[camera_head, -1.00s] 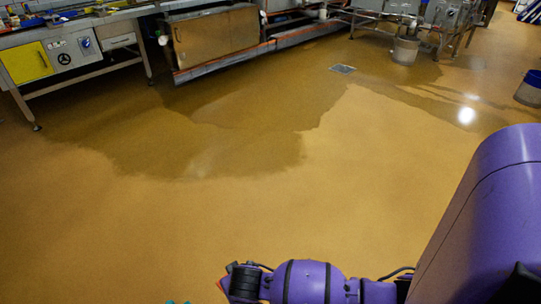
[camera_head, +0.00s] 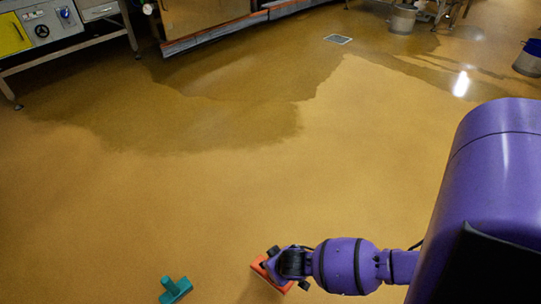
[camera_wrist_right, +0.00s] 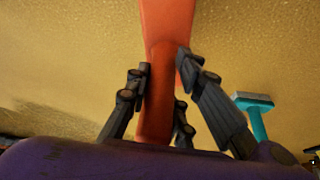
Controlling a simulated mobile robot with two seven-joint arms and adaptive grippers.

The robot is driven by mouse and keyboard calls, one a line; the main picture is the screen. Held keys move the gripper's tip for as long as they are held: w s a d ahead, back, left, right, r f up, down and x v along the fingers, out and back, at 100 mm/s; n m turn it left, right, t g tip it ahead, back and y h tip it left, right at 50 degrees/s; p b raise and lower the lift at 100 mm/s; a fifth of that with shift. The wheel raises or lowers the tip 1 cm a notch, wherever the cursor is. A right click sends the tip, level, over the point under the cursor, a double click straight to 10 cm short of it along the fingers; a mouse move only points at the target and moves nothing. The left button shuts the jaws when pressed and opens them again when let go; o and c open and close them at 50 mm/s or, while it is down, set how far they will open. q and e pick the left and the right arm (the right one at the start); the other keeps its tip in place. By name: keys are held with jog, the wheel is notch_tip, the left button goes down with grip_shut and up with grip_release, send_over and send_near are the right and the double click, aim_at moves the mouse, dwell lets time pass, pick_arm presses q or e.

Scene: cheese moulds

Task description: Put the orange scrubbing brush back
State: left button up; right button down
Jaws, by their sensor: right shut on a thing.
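The orange scrubbing brush (camera_head: 270,270) is at the bottom middle of the head view, partly hidden by my right gripper (camera_head: 283,266). In the right wrist view the orange brush (camera_wrist_right: 163,95) runs up between the dark fingers of my right gripper (camera_wrist_right: 163,88). The fingers are shut on its narrower handle part. I cannot tell whether the brush touches the floor. My left gripper shows in neither view.
A teal brush (camera_head: 175,290) lies on the floor left of my right gripper; it also shows in the right wrist view (camera_wrist_right: 255,110). The floor ahead is open, with a wide wet patch (camera_head: 220,115) and a drain (camera_head: 338,39). Machines, a grey bucket (camera_head: 402,18) and a blue-rimmed bucket (camera_head: 527,62) stand farther back.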

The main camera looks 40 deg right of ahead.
jog(key=shift+w+d+f+b, duration=0.15)
jog(key=shift+w+d+f, duration=0.1)
jog(key=shift+f, duration=0.15)
jog(key=shift+w+d+f+b, duration=0.15)
jog(key=shift+w+d+f, duration=0.1)
jog(key=shift+f, duration=0.15)
jog(key=shift+w+d+f, duration=0.2)
jog(key=shift+w+f, duration=0.05)
jog(key=shift+f, duration=0.1)
jog(key=shift+w+d+f+b, duration=0.15)
jog(key=shift+f+b, duration=0.05)
jog(key=shift+b, duration=0.25)
notch_tip(320, 180, down, 4)
jog(key=shift+w+d+r+b, duration=0.1)
jog(key=shift+r+b, duration=0.15)
jog(key=shift+b, duration=0.75)
jog(key=shift+r, duration=0.1)
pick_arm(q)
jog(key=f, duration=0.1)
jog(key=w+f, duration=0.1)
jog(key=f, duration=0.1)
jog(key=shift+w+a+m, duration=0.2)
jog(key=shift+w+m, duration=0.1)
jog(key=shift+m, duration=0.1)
